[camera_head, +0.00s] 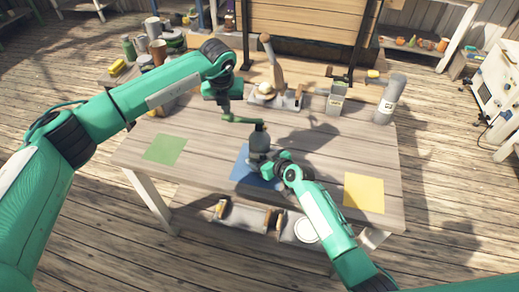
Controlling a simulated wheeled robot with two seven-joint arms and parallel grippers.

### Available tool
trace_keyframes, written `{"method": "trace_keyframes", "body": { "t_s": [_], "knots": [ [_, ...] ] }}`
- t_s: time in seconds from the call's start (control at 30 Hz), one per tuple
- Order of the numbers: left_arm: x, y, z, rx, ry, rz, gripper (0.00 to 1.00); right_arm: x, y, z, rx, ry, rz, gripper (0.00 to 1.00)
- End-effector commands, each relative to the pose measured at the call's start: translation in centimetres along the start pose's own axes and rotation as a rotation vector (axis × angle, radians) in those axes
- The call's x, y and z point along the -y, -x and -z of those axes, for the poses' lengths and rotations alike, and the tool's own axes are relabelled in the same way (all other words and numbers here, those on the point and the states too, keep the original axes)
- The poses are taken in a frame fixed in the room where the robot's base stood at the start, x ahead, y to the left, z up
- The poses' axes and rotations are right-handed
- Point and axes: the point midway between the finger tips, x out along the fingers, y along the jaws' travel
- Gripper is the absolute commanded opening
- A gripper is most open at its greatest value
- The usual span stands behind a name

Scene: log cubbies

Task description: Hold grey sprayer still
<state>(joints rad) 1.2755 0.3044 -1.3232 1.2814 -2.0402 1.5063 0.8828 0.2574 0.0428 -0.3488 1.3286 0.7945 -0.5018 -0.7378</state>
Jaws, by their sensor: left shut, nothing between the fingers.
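The grey sprayer (259,141) stands upright near the middle of the wooden table, at the blue mat (242,168). It has a dark top, and a thin green piece reaches left from there. My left gripper (226,113) comes down from above, left of the sprayer's top. It is shut with nothing between its fingers, close to the end of the green piece; contact is unclear. My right gripper (261,164) is at the sprayer's lower part, coming in from the right. Its fingers are too small and partly hidden to show whether they grip it.
A green mat (165,149) lies left and a yellow mat (363,193) right on the table (315,160). A grey canister (389,99), a smaller grey container (336,97) and a wooden-handled tool (272,62) stand along the back. Cans crowd the back left.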

Motion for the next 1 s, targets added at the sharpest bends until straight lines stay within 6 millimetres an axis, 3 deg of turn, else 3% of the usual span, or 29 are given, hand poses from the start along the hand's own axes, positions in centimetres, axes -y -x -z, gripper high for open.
{"method": "trace_keyframes", "body": {
  "t_s": [0.5, 1.0],
  "knots": [
    [0.0, 1.7, -0.3, -0.001, 0.0, 0.0, 0.0, 0.1, 0.0, -0.5, 0.008, -0.002, 0.003, 0.38],
    [0.0, 1.9, -0.4, -0.001, 0.0, 0.0, 0.0, 0.1, 0.0, -0.5, 0.008, -0.002, 0.002, 0.38]
  ]
}}
